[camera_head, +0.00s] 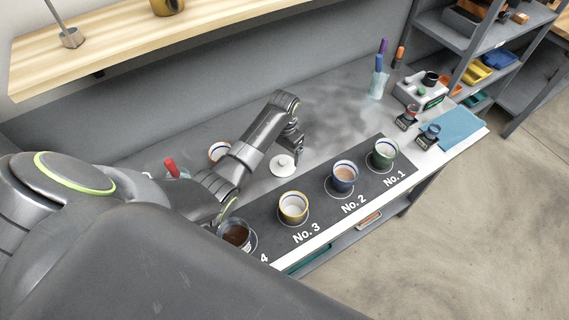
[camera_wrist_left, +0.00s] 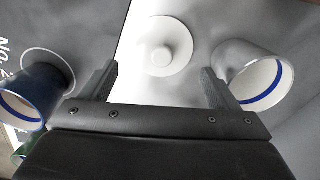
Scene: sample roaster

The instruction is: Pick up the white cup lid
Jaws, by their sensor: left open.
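The white cup lid (camera_head: 283,165) lies flat on the grey bench, behind the dark numbered mat, with its round knob up. In the left wrist view the lid (camera_wrist_left: 160,46) is ahead of the fingers, near the middle between them and apart from both. My left gripper (camera_head: 292,146) is above the bench, close by the lid, pointing down. In the left wrist view its fingers (camera_wrist_left: 160,86) are wide apart with nothing between them. My right gripper is not in view.
A white cup with a blue inner band (camera_wrist_left: 256,76) stands close right of the lid in the wrist view. A cup with dark contents (camera_head: 237,234) is partly hidden by my arm.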

